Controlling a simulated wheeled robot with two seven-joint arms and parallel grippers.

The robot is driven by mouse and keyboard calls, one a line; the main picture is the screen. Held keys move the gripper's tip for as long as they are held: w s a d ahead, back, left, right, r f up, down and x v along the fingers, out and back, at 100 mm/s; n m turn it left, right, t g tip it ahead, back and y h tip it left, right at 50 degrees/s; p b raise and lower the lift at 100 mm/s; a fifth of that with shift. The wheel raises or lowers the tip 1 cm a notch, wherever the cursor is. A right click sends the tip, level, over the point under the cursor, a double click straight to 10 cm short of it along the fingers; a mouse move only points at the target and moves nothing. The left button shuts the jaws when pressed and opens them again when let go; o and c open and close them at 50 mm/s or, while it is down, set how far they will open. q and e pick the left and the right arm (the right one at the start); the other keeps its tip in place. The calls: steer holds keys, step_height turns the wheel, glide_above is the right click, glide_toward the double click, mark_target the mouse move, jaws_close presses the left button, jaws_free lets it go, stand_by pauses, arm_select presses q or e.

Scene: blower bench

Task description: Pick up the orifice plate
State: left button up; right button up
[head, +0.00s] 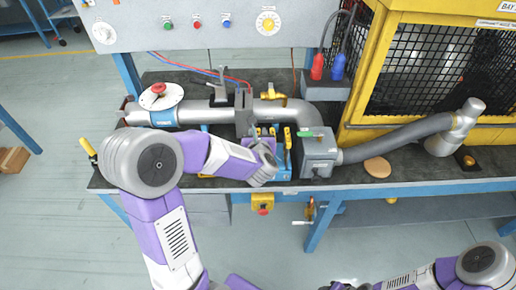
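Several upright plates with yellow tabs stand in a blue rack (281,172) near the bench's front edge; the orifice plate seems to be among them, but I cannot tell which one it is. My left gripper (266,157) is at the rack's left front, over or against the plates. Its fingers are small and partly hidden, so I cannot see whether they hold anything. My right gripper (345,286) is at the bottom edge, partly cut off, away from the bench.
A grey pipe (190,113) runs behind the rack. A grey box (319,150) with a hose stands close on its right. A tan disc (377,167) lies on the bench further right. A yellow cage (430,60) fills the back right.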

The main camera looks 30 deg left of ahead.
arm_select(q)
jaws_close()
steer(key=shift+r, duration=0.1)
